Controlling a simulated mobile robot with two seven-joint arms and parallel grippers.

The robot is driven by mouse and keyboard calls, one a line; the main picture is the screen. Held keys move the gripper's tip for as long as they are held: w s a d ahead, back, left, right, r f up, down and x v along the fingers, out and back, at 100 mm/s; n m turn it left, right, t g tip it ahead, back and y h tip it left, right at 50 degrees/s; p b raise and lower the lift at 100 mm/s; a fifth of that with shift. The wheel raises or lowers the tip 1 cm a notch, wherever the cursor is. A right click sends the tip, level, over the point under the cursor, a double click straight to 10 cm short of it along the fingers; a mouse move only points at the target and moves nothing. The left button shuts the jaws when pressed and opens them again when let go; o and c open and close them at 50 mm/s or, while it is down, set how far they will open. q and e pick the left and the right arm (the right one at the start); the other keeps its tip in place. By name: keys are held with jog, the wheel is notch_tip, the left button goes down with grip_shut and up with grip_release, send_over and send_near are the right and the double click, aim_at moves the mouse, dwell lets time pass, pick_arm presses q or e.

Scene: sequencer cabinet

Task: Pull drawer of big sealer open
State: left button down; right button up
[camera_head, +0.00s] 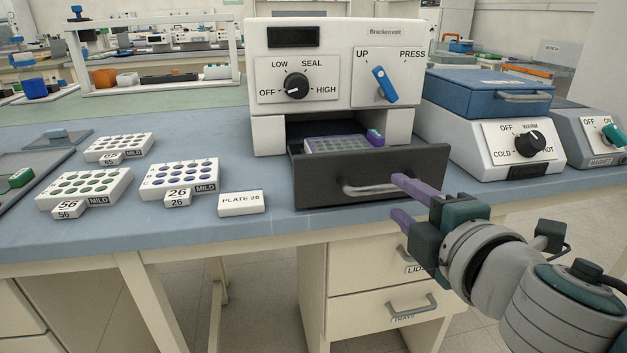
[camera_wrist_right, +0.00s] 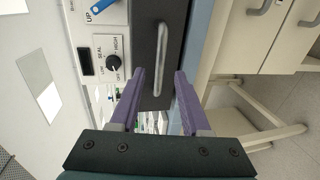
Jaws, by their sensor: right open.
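The big sealer (camera_head: 340,50) is a white cabinet with a heat knob and a blue press lever, standing on the blue bench. Its dark grey drawer (camera_head: 420,165) is pulled out at the front, and a purple plate (camera_head: 345,145) with a small green piece sits inside. The silver drawer handle (camera_head: 372,188) runs across the drawer front and shows in the right wrist view (camera_wrist_right: 160,60). My right gripper (camera_head: 399,199) is open, its purple fingers at the handle's right end, apart from it. In the right wrist view the handle lies just ahead of the fingertips. My left gripper is out of view.
A white device with a blue lid (camera_head: 490,92) stands right of the sealer. Bench drawers (camera_head: 385,280) are below the edge.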

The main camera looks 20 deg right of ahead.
jog(key=v, duration=0.6)
jog(key=shift+s, duration=0.2)
jog(key=s+d+r+m+g+h+p, duration=0.2)
jog(key=s+r+m+g+p, duration=0.25)
jog(key=m+p, duration=0.35)
jog(key=s+a+r+m+g+y+p, duration=0.65)
jog(key=s+a+p, duration=0.3)
jog(key=s, duration=0.25)
notch_tip(320, 180, up, 36)
jog(key=n+p, duration=0.1)
jog(key=p, duration=3.4)
jog(key=shift+w+g+h+p, duration=0.2)
jog(key=shift+g+h+p, duration=0.1)
jog(key=shift+h+p, duration=0.1)
